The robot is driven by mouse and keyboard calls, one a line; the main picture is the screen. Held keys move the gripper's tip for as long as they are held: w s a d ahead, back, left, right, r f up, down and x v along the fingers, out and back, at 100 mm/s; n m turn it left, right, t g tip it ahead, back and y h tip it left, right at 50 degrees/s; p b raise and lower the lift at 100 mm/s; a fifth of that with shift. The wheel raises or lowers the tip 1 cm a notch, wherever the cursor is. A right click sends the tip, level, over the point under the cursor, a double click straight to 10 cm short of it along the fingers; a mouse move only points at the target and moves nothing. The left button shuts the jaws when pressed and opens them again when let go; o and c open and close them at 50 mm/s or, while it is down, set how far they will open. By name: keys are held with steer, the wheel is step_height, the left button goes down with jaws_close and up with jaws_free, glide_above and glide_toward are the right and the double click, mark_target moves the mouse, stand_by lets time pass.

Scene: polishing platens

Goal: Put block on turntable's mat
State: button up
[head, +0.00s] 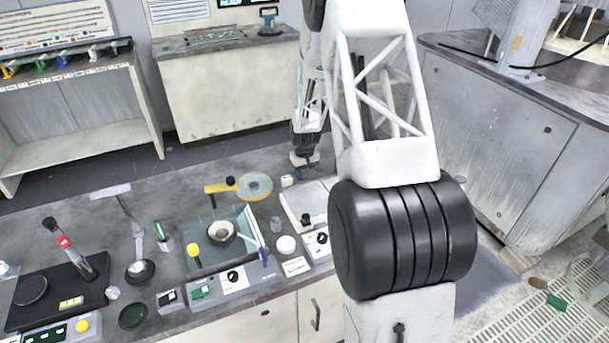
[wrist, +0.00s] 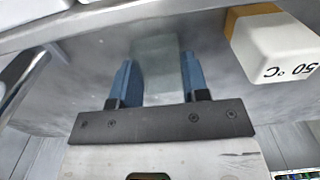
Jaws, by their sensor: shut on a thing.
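My gripper (wrist: 160,78) shows in the wrist view with two blue fingers shut on a grey-green block (wrist: 158,62). In the head view my gripper (head: 308,176) is small, low over the back part of the bench, and the block in it is too small to make out. I cannot tell whether the block touches the bench. No turntable is plain to identify. A black base with a dark round disc (head: 31,290) stands at the far left.
A white block marked "50 °C" (wrist: 275,48) is close to the right finger in the wrist view. A yellow-handled magnifier (head: 254,186) lies left of my gripper. A flat white case (head: 296,208) is just in front. Small jars and control boxes crowd the front edge.

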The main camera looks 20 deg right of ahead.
mark_target(305, 174)
steer(key=shift+f, duration=0.35)
steer(key=shift+f, duration=0.2)
steer(key=o, duration=1)
steer(key=shift+c, duration=0.2)
steer(key=shift+r, duration=0.2)
step_height(305, 174, up, 12)
stand_by(0.5)
